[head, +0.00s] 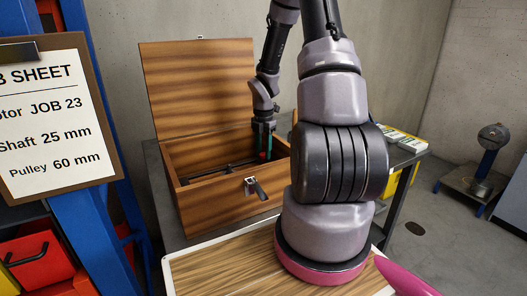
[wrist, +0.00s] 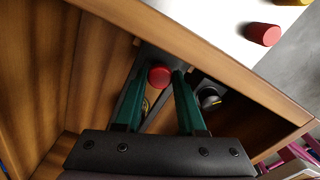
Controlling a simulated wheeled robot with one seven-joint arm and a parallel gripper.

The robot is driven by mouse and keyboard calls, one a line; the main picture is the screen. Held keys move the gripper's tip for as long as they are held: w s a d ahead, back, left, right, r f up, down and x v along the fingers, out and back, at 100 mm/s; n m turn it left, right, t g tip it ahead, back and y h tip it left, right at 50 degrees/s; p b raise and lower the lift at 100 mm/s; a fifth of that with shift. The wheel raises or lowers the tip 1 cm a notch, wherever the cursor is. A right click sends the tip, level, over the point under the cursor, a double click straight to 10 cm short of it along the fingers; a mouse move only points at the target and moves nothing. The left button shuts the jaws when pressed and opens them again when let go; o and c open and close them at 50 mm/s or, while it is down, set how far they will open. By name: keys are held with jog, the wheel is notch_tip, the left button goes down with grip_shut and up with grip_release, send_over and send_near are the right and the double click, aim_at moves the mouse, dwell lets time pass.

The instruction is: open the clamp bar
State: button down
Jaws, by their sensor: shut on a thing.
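An open wooden box (head: 225,197) stands on the table with its lid raised at the back. Inside it a dark bar (head: 215,174) runs along the box; I take it to be the clamp bar. A red knob (wrist: 159,77) on a dark mount sits inside the box by its wall, and shows small in the head view (head: 264,155). My gripper (head: 264,150) reaches down into the right part of the box. In the wrist view its green fingers (wrist: 162,80) are on either side of the red knob, shut on it. The fingers and palm hide part of the bar.
A dark round part (wrist: 209,97) lies close to the right finger. A red peg (wrist: 263,34) stands on a white surface outside the box. A latch (head: 254,187) hangs on the box front. A clipboard job sheet (head: 55,120) is at left. My arm blocks the middle right.

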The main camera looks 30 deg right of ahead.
jog(key=shift+r, duration=0.1)
dwell(0.3)
jog(key=a+r+h, duration=0.4)
jog(key=a+r, duration=0.1)
jog(key=r, duration=0.4)
jog(key=a+r+h, duration=0.4)
jog(key=a+r, duration=0.1)
jog(key=r, duration=0.3)
jog(key=a+r+h, duration=0.2)
jog(key=a+r, duration=0.2)
jog(key=a, duration=0.5)
jog(key=s+a+r+h, duration=0.1)
jog(key=a+r+h, duration=0.1)
jog(key=a, duration=0.8)
jog(key=shift+r+h, duration=0.3)
jog(key=shift+r, duration=0.6)
jog(key=shift+s, duration=0.1)
